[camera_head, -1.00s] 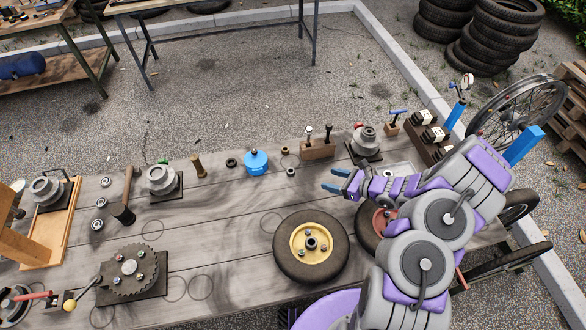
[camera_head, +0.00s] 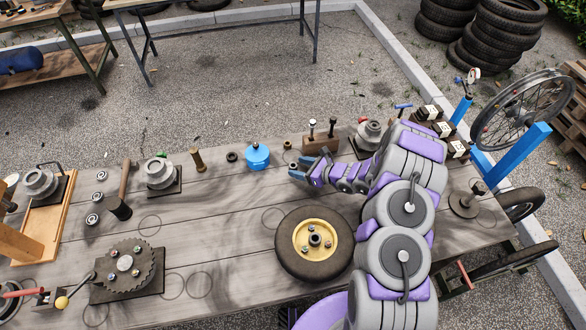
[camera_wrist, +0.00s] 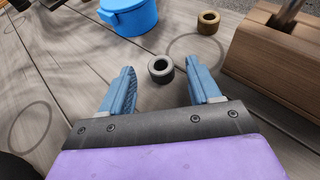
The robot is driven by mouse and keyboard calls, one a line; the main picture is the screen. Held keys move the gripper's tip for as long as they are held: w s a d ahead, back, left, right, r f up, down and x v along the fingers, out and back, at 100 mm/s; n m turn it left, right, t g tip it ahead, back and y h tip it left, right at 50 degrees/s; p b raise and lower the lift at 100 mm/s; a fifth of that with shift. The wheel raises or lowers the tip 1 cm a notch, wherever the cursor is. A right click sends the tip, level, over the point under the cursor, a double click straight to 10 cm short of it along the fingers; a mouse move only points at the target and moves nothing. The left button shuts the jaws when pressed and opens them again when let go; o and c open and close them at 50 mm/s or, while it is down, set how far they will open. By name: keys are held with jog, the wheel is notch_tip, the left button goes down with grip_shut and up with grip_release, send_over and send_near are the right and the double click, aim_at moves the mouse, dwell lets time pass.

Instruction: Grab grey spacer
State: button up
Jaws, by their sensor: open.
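The grey spacer (camera_wrist: 161,69) is a small dark grey ring lying on the wooden table. In the wrist view it sits just ahead of and between the two blue fingers of my gripper (camera_wrist: 160,92), apart from both. My gripper is open and empty. In the head view my gripper (camera_head: 298,170) is low over the table, right of the blue pot, and the spacer is hard to make out beside the fingertips.
A brass spacer (camera_wrist: 208,22) lies behind the grey one. A blue pot (camera_wrist: 128,14) stands to the left and a wooden block (camera_wrist: 272,50) to the right. A yellow-hubbed wheel (camera_head: 314,244) lies nearer on the table (camera_head: 225,225).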

jog(key=shift+x, duration=1)
jog(key=shift+d, duration=0.1)
jog(key=shift+c, duration=0.6)
jog(key=c, duration=1)
jog(key=shift+r, duration=0.1)
